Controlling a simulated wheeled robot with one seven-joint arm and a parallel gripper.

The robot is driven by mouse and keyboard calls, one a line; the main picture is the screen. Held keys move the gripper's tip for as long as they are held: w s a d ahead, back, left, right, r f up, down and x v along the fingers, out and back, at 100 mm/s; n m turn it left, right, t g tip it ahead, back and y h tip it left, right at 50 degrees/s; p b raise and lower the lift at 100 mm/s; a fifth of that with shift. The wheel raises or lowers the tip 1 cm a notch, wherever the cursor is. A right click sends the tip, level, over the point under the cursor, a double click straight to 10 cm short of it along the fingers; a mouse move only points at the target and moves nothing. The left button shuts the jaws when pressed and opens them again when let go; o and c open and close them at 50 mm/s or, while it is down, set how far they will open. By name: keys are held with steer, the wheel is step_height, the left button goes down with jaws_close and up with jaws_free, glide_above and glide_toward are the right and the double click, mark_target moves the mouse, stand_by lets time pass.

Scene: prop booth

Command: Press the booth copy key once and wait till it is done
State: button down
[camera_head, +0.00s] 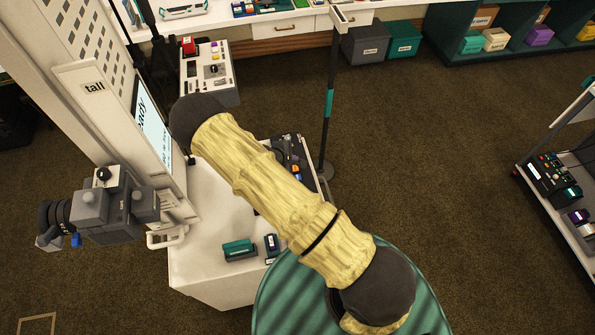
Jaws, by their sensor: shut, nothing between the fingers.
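A tall pale booth-like unit (100,120) with a lit screen (152,125) and a tag reading "tall" stands at the left. I cannot make out a key marked for copying. A dark device (288,147) with small coloured parts sits on the white stand, partly hidden behind my arm. My arm crosses the middle of the view, from the lower right to a dark joint at the upper left. The part beyond that joint is hidden, and I do not see my gripper.
A grey camera-like device (115,212) is by the unit. The white stand (205,265) holds a teal-topped block (239,248) and a dark block (271,243). A post (330,95) stands behind. A cart with a control panel (548,172) is at right. Carpet between is clear.

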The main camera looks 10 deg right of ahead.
steer(key=shift+w+d+f+n+t+h+p, duration=0.15)
steer(key=shift+d+f+n+t+h+p, duration=0.25)
steer(key=shift+n, duration=0.5)
step_height(320, 180, down, 9)
steer(key=b, duration=0.7)
steer(key=shift+r, duration=0.2)
stand_by(1.3)
steer(key=shift+f+b, duration=0.4)
steer(key=shift+f+b, duration=0.35)
steer(key=shift+f, duration=0.05)
stand_by(0.6)
steer(key=shift+r, duration=0.1)
steer(key=shift+r+p, duration=0.5)
steer(key=shift+r, duration=0.25)
